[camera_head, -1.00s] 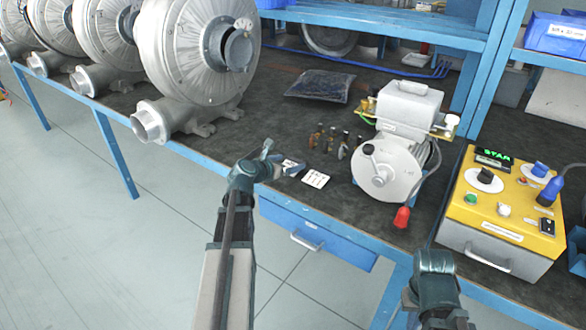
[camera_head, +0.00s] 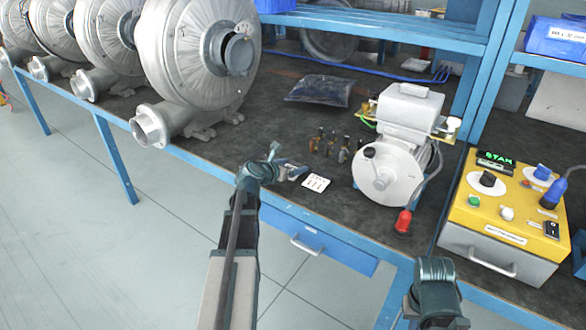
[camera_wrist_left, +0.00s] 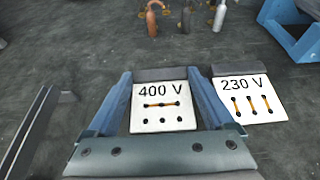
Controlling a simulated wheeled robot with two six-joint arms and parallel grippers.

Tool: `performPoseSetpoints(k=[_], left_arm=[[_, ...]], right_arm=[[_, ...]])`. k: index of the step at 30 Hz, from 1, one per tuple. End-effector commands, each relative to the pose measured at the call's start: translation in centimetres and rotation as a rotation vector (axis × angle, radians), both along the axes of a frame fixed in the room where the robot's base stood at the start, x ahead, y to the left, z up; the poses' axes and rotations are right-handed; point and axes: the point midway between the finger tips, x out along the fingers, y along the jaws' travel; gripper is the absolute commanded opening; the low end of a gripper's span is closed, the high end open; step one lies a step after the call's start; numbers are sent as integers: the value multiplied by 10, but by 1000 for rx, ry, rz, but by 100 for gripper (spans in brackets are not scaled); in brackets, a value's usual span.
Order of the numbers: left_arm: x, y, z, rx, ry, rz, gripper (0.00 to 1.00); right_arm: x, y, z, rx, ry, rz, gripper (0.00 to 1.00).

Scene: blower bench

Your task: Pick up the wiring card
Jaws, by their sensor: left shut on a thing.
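Two white wiring cards show in the left wrist view. The 400 V card (camera_wrist_left: 160,112), with one horizontal link bar, is between the blue fingers of my left gripper (camera_wrist_left: 166,90). The 230 V card (camera_wrist_left: 249,98), with several upright link bars, lies on the dark bench mat just right of the fingers. In the head view my left gripper (camera_head: 289,168) is low at the bench's front edge, shut on the 400 V card, which the fingers mostly hide there. The 230 V card also shows in the head view (camera_head: 317,183).
Several small bottle-like items (camera_head: 330,143) stand behind the cards. A grey motor (camera_head: 388,172) with a red-ended lead is to the right, then a yellow control box (camera_head: 505,210). Large blowers (camera_head: 195,60) fill the left. A dark bag (camera_head: 320,90) lies behind.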

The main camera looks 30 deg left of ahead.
Motion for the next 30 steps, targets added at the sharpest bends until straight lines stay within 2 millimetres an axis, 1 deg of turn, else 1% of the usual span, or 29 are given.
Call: performPoseSetpoints(k=[4,7,11,15,16,17,18,20,27,30], left_arm=[[0,0,4,0,0,0,34],[0,0,11,0,0,0,34],[0,0,24,0,0,0,34],[0,0,41,0,0,0,34],[-3,0,43,0,0,1,34],[-14,0,38,0,0,3,34],[-24,1,38,1,0,4,34],[-39,1,39,0,1,3,34],[-99,6,45,0,0,4,34],[-120,8,47,1,0,4,34]], right_arm=[[0,0,4,0,0,0,0],[0,0,11,0,0,0,0],[0,0,24,0,0,0,0],[0,0,41,0,0,0,0],[0,0,43,0,0,0,0],[0,0,38,0,0,0,0],[0,0,38,0,0,0,0],[0,0,39,0,0,0,0],[0,0,45,0,0,0,0],[0,0,47,0,0,0,0]])
